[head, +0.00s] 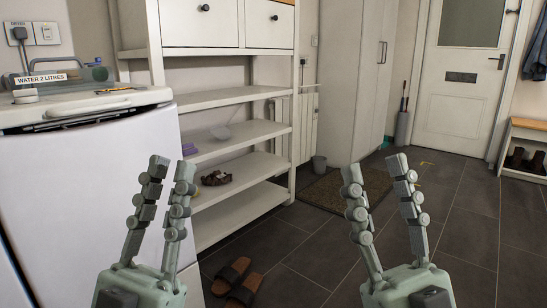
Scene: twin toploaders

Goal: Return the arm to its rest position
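My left gripper (172,166) is raised in front of the white shelf unit and beside the white toploader. Its two fingers stand upright and apart, with nothing between them. My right gripper (375,168) is raised in front of the floor and the brown mat. Its fingers are also spread apart and empty. Both grippers point up and away from me, and neither visibly holds anything. The arms behind the grippers are out of view.
The white toploader (92,195) stands at the left. A white shelf unit (232,140) with a few small items stands behind my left gripper. Brown sandals (238,281) lie on the dark tiled floor (470,215). A bench (527,130) with shoes stands at far right. Floor at right is clear.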

